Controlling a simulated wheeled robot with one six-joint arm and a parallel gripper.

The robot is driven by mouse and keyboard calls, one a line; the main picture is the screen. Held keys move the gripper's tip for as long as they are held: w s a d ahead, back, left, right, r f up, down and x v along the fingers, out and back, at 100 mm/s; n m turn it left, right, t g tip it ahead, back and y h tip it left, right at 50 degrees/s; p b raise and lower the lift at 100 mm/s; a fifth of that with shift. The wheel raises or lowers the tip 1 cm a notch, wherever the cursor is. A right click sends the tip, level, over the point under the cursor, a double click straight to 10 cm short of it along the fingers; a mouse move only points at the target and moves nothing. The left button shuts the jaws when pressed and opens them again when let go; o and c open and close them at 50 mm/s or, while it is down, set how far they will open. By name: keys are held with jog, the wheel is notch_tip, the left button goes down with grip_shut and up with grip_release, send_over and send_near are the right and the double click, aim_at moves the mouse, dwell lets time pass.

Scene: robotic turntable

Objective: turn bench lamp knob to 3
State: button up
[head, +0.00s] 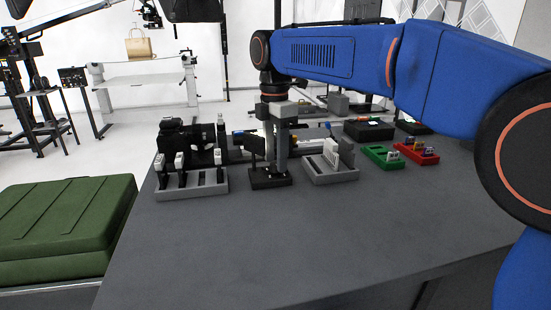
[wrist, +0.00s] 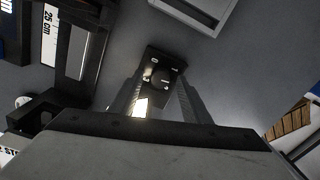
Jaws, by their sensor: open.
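A small black box (wrist: 152,60) with a dark round knob (wrist: 160,76) on top and small white marks around it shows in the wrist view. The marks are too small to read. My gripper (wrist: 160,84) is open above it, with one finger on each side of the knob. I cannot tell whether the fingers touch it. In the head view my gripper (head: 276,158) points straight down over the black box (head: 270,179) on the grey bench (head: 250,235). The knob is hidden there by the fingers. A bright, lit patch (wrist: 140,107) shows beside the left finger in the wrist view.
A grey rack (head: 205,187) with upright pieces stands left of the box, and a grey slotted holder (head: 335,177) stands close on its right. Green (head: 382,157) and red (head: 416,154) trays lie farther right. The bench front is clear.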

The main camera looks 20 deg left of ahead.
jog(key=shift+f, duration=0.4)
jog(key=c, duration=1)
jog(key=shift+c, duration=0.2)
jog(key=shift+m, duration=0.3)
jog(key=m, duration=1)
jog(key=shift+m, duration=1.9)
